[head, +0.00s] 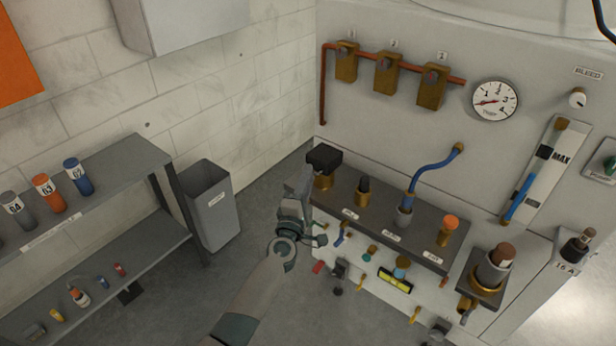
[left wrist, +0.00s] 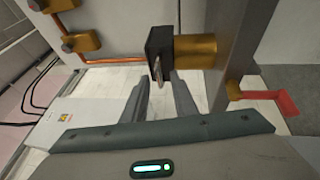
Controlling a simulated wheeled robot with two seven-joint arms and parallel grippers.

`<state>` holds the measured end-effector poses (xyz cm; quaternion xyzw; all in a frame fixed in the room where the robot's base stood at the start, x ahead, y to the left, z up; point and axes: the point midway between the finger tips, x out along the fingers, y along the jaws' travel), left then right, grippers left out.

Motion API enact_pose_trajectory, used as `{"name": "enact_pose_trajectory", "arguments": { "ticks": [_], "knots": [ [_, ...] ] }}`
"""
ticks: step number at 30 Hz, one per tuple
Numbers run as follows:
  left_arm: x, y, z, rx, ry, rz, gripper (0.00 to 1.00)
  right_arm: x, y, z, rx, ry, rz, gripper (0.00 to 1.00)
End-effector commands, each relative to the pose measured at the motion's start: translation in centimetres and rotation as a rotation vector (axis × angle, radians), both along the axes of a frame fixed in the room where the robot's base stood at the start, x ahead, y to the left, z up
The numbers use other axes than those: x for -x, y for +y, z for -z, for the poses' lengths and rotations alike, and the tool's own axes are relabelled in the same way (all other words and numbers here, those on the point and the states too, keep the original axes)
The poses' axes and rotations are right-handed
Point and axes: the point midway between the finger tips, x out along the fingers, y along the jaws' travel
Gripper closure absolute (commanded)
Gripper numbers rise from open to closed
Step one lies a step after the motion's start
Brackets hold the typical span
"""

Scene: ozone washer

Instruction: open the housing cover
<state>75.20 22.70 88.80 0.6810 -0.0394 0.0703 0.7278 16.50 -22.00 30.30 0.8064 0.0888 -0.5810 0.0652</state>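A black box-shaped cover (head: 323,158) sits on a brass fitting (head: 323,181) at the left end of the dark shelf in the head view; I take it for the housing cover. In the left wrist view the black cover (left wrist: 158,43) and its brass body (left wrist: 196,50) are straight ahead, with a thin tab (left wrist: 158,72) at the cover's lower edge. My left gripper (head: 304,190) is just below and left of the cover. In the wrist view its fingers (left wrist: 161,80) are apart, either side of the tab; contact cannot be told. My right gripper is not in view.
The dark shelf (head: 375,222) carries several other fittings right of the cover. Valves and coloured handles sit on the panel below it. A grey bin (head: 211,208) and a rack (head: 100,190) with bottles stand left. Floor between them is clear.

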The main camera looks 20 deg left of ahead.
Motion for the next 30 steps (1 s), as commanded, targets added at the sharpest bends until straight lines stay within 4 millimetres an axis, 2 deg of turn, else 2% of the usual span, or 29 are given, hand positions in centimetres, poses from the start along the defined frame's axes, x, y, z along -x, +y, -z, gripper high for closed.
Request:
{"name": "enact_pose_trajectory", "arguments": {
  "ticks": [6,14,18,23,30],
  "knots": [
    [-1.1,0.1,-0.2,-0.001,0.000,-0.001,0.74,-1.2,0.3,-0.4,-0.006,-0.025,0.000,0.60],
    [-1.2,0.1,-0.2,-0.001,0.000,-0.001,0.74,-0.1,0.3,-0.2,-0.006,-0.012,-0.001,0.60],
    [-1.2,0.1,-0.2,-0.001,0.000,-0.001,1.00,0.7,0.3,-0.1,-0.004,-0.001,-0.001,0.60],
    [-1.2,0.1,-0.2,-0.001,0.000,-0.001,1.00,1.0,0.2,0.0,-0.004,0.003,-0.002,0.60],
    [-1.1,0.1,-0.2,-0.001,0.000,-0.001,1.00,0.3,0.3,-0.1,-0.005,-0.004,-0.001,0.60]
  ]
}}
